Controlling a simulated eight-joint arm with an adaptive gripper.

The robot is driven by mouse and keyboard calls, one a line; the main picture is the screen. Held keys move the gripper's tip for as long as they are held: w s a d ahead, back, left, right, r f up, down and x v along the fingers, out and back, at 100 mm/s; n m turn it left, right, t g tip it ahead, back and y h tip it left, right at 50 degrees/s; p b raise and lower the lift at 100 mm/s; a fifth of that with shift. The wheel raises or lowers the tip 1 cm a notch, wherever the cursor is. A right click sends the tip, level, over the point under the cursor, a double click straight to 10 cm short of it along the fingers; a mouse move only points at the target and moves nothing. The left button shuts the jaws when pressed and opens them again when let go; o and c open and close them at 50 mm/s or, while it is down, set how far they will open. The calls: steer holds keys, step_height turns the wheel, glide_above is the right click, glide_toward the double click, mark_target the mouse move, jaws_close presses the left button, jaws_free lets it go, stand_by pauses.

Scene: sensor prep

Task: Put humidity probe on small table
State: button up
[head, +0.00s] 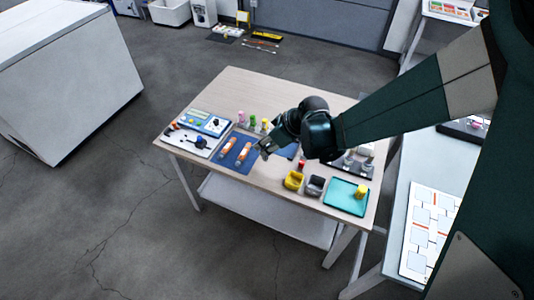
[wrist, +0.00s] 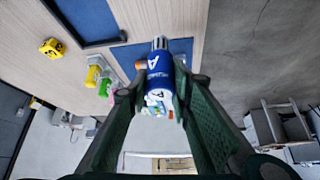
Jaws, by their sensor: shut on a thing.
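My gripper (head: 266,151) is above the front left part of the wooden table (head: 232,88) in the head view. In the wrist view my gripper (wrist: 158,102) is shut on a blue cylinder with a silver end and a white letter A (wrist: 159,68). It appears to be the humidity probe. The cylinder is hard to make out in the head view. Two orange-and-white pieces (head: 243,152) lie on a blue mat (head: 237,165) left of my gripper. I cannot tell which surface is the small table.
Small green, yellow and pink-topped items (head: 252,122) stand behind the mat. A control panel (head: 205,122) is at the left. A white block (head: 75,70) stands across the floor.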

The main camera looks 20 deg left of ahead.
steer(key=shift+f, duration=1.2)
steer(key=shift+f, duration=0.1)
steer(key=shift+f+b, duration=0.55)
steer(key=shift+f, duration=1.2)
steer(key=shift+f, duration=0.2)
steer(key=o, duration=1.1)
steer(key=shift+r, duration=0.15)
steer(key=shift+r, duration=0.15)
steer(key=shift+p+v, duration=1.05)
steer(key=shift+v, duration=4.85)
steer(key=shift+d, duration=0.1)
